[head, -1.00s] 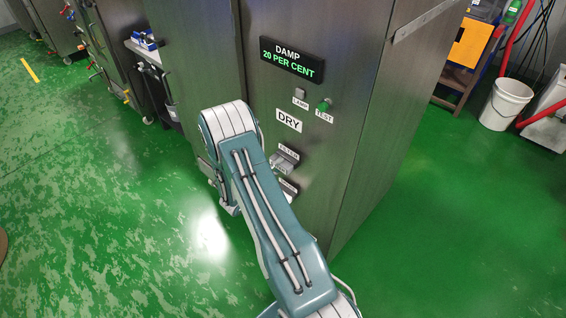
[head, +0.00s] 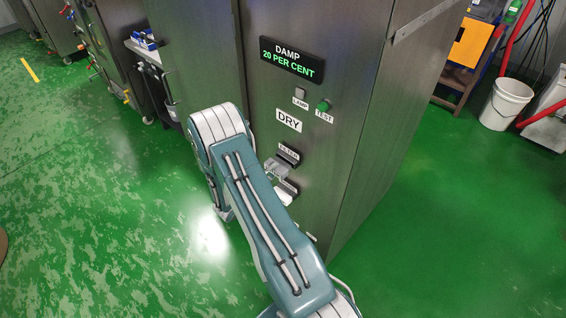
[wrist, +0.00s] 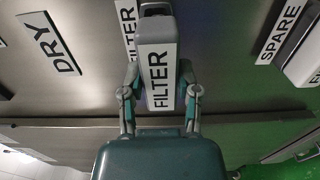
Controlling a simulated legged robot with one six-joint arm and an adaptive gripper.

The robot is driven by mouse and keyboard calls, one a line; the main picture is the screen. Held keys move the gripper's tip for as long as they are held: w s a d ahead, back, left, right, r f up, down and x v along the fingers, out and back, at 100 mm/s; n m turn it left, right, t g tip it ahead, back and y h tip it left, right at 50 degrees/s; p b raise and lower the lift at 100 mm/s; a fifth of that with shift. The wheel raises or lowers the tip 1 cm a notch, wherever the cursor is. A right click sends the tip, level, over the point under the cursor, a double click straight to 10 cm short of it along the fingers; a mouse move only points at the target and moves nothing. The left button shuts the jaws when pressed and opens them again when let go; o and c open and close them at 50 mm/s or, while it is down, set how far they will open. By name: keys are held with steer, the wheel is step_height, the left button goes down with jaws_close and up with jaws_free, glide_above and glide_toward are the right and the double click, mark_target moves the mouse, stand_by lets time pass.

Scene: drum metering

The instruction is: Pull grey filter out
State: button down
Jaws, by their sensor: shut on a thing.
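The grey filter (wrist: 157,42), a block with a white FILTER label on its face, is between the two fingers of my gripper (wrist: 159,80) in the wrist view. The fingers are shut on its sides. In the head view the filter (head: 275,168) stands out in front of a dark slot (head: 287,156) below the wall's FILTER label. I cannot tell whether its back end is still inside the slot. My arm hides most of my gripper in the head view.
A light grey block by the SPARE label (wrist: 278,32) is at the right in the wrist view. The steel cabinet (head: 350,120) carries a DRY label (head: 289,121), a green TEST button (head: 323,106) and a display (head: 292,61) reading DAMP 20 PER CENT. Green floor is clear at left.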

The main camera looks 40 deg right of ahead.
steer(key=shift+a, duration=0.95)
steer(key=shift+s+a, duration=0.2)
steer(key=shift+a, duration=1.7)
steer(key=shift+a, duration=0.15)
